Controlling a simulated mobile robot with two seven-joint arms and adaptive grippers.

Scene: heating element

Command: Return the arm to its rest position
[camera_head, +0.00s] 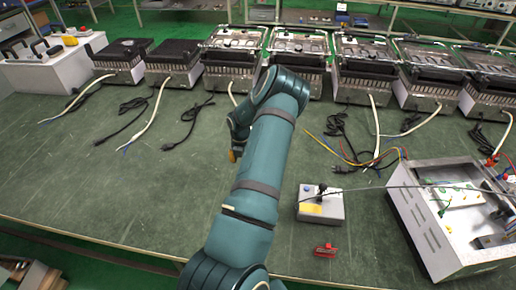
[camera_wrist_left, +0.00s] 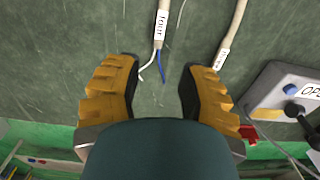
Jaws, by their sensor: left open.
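My left arm, teal with dark bands, reaches up the middle of the head view over the green workbench (camera_head: 160,200). Its gripper (camera_head: 235,153) hangs at the far end, mostly hidden by the arm, with a bit of orange finger showing. In the left wrist view the orange and black fingers (camera_wrist_left: 160,95) are spread wide with nothing between them. A labelled pale cable (camera_wrist_left: 161,30) ending in blue and white wires lies on the bench beyond the fingertips. A second labelled cable (camera_wrist_left: 231,35) lies to its right. My right gripper is not in view.
A row of heating units (camera_head: 235,55) with loose cables lines the back. A small grey box with a black knob (camera_head: 322,207), a red item (camera_head: 325,250) and an open white test box (camera_head: 440,215) are right of the arm. The bench's left front is clear.

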